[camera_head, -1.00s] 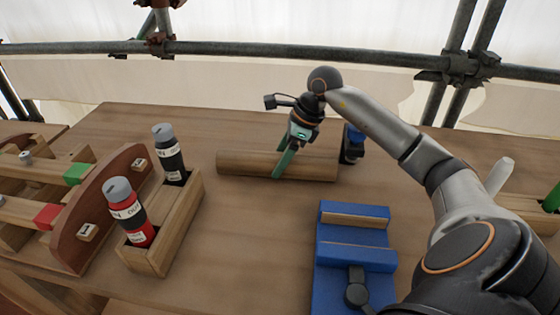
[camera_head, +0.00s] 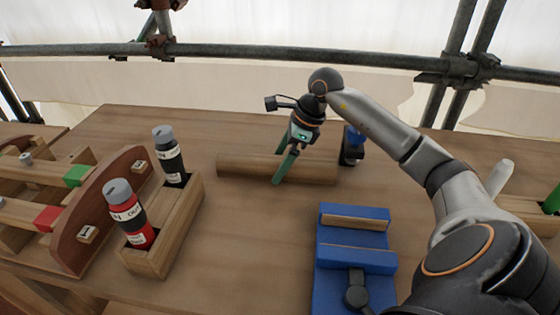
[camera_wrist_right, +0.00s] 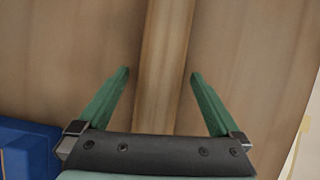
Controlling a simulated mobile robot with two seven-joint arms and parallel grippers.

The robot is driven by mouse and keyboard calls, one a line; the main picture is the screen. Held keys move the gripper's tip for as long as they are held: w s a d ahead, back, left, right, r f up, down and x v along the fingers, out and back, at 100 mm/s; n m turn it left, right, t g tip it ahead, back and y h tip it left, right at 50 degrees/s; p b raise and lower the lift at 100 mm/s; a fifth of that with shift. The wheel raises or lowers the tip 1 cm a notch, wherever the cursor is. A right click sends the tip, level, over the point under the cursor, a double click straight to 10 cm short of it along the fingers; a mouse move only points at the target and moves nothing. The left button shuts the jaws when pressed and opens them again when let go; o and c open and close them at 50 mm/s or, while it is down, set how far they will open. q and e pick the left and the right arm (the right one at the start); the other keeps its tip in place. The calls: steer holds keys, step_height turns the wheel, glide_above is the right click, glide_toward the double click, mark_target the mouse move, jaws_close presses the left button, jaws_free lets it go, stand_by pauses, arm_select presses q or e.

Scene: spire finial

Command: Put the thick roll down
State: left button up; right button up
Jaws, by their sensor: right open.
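The thick roll (camera_head: 240,166), a plain brown wooden cylinder, lies on its side across the bench (camera_head: 250,225). Its middle is partly hidden by my right gripper (camera_head: 284,168). In the right wrist view, the roll (camera_wrist_right: 165,45) runs between the two green fingers of my right gripper (camera_wrist_right: 160,73), with a gap on each side. The right gripper is open, and its fingers straddle the roll. My left gripper is not in view.
A blue clamp-like fixture (camera_head: 355,255) stands in front, to the right. A dark and blue object (camera_head: 352,146) is by the roll's right end. A wooden holder (camera_head: 185,225) with red and black bottles is at left. Bare bench lies between.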

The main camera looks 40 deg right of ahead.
steer(key=p+v, duration=0.1)
steer(key=v, duration=1)
steer(key=shift+r, duration=0.35)
